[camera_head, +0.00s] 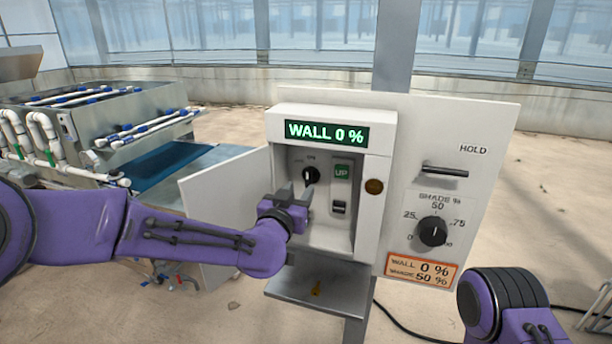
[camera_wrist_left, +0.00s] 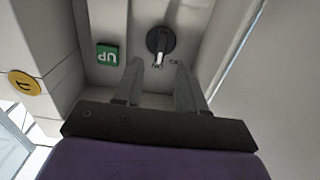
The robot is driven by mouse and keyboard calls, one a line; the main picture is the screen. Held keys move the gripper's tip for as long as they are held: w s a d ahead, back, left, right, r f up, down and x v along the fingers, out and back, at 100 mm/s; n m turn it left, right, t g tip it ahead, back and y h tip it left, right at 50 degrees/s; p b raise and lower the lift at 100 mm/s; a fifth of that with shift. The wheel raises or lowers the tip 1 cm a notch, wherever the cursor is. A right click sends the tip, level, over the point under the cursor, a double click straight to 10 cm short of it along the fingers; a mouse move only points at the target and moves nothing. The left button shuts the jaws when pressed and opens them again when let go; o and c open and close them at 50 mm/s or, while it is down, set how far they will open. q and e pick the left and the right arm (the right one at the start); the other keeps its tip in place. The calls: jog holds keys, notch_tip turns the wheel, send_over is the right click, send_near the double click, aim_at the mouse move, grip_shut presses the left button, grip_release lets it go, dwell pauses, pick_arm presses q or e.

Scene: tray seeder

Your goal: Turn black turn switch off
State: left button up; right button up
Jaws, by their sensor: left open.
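The black turn switch (camera_head: 311,175) is a round knob on the back panel inside the open control box, left of the green UP label. Small lettering around it is too small to read surely. In the left wrist view the knob (camera_wrist_left: 160,41) has a pale pointer mark and lies just beyond the fingertips. My left gripper (camera_head: 296,190) is open and empty, just below and in front of the knob, apart from it. Its two fingers (camera_wrist_left: 157,78) show in the wrist view. My right arm (camera_head: 505,305) shows at the lower right; its gripper is out of the picture.
The box door (camera_head: 228,195) stands open to the left. A black rocker switch (camera_head: 339,207) sits under the UP label (camera_head: 342,171). A display (camera_head: 327,132) reads WALL 0 %. The right panel carries a HOLD lever (camera_head: 445,170) and a shade dial (camera_head: 432,231). A shelf (camera_head: 320,288) juts out below.

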aim_at(308, 179)
pick_arm(q)
jog(key=p+x, duration=0.1)
jog(key=x, duration=0.4)
jog(key=shift+w+p, duration=0.1)
jog(key=shift+p, duration=0.3)
jog(key=shift+w+d, duration=0.2)
jog(key=shift+w, duration=0.25)
grip_shut()
pick_arm(e)
notch_tip(308, 179, up, 3)
jog(key=shift+f, duration=0.2)
